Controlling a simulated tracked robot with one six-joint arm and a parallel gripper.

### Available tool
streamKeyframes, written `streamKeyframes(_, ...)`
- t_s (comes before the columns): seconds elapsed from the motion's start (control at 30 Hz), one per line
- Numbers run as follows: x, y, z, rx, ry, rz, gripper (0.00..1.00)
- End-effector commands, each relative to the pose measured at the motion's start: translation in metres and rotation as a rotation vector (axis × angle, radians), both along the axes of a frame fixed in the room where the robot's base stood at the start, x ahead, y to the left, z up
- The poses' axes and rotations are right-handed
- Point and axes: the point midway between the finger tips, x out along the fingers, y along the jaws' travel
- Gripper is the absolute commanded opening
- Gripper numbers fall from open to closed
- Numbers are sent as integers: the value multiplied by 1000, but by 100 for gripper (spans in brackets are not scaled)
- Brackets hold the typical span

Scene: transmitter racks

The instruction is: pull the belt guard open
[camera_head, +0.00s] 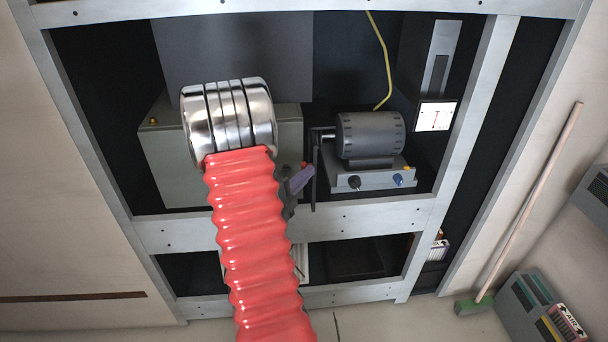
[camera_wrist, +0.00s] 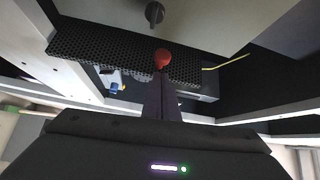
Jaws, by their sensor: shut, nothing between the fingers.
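The belt guard is a black perforated plate (camera_wrist: 120,58) that spans the middle of the wrist view, with a red knob (camera_wrist: 163,59) on it. In the head view the guard (camera_head: 315,180) shows nearly edge-on as a thin dark upright strip left of the grey motor (camera_head: 370,134). My gripper (camera_wrist: 162,82) is shut and empty, its fingers pointing at the red knob. I cannot tell whether the fingertips touch the knob. In the head view my gripper (camera_head: 309,173) shows as a purple finger beside the guard; my red arm hides part of it.
A grey-green cabinet (camera_head: 155,170) stands left of the guard, behind my arm. The rack's pale frame bars (camera_head: 380,216) cross below the motor. A yellow cable (camera_head: 385,65) hangs above it. A broom (camera_head: 530,200) leans at the right.

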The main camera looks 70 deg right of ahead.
Motion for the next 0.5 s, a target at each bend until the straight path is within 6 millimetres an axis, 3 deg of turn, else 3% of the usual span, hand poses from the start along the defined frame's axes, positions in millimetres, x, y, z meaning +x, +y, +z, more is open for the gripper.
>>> streamKeyframes(0.17,-16,11,1,3,3,-3,0)
streamKeyframes(0.5,12,41,-1,4,3,1,0)
